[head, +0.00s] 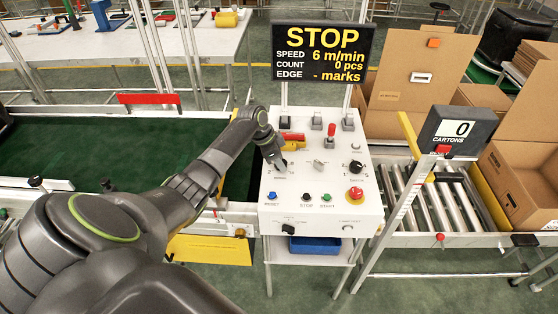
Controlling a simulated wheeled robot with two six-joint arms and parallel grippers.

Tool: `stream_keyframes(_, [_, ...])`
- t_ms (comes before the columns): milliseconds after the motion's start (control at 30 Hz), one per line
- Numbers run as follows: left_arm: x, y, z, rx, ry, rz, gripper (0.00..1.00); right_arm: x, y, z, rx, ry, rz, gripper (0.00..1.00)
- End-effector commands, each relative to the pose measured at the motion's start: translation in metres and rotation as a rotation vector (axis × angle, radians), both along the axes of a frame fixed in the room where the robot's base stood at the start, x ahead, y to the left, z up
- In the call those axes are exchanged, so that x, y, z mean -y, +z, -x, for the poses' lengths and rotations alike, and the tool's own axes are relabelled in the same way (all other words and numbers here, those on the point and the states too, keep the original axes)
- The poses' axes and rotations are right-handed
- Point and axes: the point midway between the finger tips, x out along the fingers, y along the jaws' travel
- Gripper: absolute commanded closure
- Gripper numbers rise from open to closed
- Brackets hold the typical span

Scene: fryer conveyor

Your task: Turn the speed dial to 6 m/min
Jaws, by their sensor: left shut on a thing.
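The white control panel (318,205) stands in the middle of the head view. My left gripper (281,164) reaches in from the left and is shut on a dial at the panel's upper left. The fingers hide most of this dial and its pointer, and its small label is hard to read. The display (322,52) above the panel reads STOP, speed 6 m/min, count 0 pcs and edge - marks. My right gripper is not in view.
A second black knob (356,167), a grey switch (319,164), a red-handled lever (331,132) and a red stop button (355,193) are on the panel. A green conveyor belt (75,150) lies left. Rollers (445,200), a carton counter (458,130) and open cartons (525,165) are right.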

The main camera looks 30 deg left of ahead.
Motion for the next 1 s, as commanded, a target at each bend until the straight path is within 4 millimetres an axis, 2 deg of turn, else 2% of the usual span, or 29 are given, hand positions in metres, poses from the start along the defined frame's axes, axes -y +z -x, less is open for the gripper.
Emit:
stream_keyframes(400, [-0.0003,0.0011,-0.0007,0.002,-0.005,-0.001,0.87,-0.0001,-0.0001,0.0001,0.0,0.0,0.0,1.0])
stream_keyframes(433, [-0.0003,0.0011,-0.0007,0.002,-0.005,-0.001,0.61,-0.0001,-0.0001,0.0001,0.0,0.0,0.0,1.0])
stream_keyframes(567, [-0.0003,0.0008,-0.0006,0.001,-0.005,-0.001,0.44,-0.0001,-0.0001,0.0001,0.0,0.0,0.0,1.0])
stream_keyframes(867, [-0.0004,0.001,0.0,0.0,-0.004,0.0,0.43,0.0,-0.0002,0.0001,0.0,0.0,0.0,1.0])
stream_keyframes(1000, [-0.0034,0.0095,0.0022,0.003,-0.004,-0.001,0.43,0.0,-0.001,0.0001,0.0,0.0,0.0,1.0])
